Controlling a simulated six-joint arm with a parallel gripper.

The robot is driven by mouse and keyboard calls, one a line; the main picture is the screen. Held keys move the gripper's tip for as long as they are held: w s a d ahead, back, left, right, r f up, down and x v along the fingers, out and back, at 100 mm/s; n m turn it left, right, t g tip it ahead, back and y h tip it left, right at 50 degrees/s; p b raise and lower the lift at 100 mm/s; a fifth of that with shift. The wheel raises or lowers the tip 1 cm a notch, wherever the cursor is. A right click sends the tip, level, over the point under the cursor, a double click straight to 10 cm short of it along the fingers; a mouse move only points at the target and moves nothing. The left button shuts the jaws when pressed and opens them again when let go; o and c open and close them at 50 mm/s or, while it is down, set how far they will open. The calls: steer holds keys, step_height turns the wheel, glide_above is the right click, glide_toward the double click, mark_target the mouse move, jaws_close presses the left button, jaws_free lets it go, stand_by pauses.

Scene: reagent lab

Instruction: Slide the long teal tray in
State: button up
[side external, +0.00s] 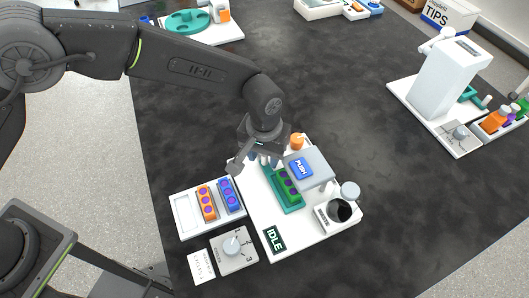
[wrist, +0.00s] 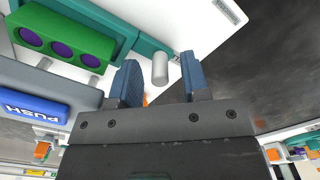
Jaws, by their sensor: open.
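The long teal tray (side external: 291,208) lies on a white instrument base, partly under a grey hood. It carries a green block (side external: 284,185) with purple round wells. In the wrist view the teal tray (wrist: 150,45) runs along the green block (wrist: 62,38). A short pale grey peg (wrist: 160,69) stands at the tray's edge. My gripper (side external: 264,160) is over the tray's far-left end, and in the wrist view its two blue fingers are apart, one on each side of the peg. I cannot tell whether either finger touches it.
The grey hood with a blue PUSH button (side external: 301,168) stands right beside my gripper. An orange-capped item (side external: 297,141) is behind it. A white rack (side external: 183,220) with orange and blue blocks, a dial box (side external: 234,250) and an IDLE display (side external: 274,238) are in front.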

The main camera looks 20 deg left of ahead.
steer(key=shift+f, duration=0.1)
steer(key=shift+c, duration=0.3)
jaws_close()
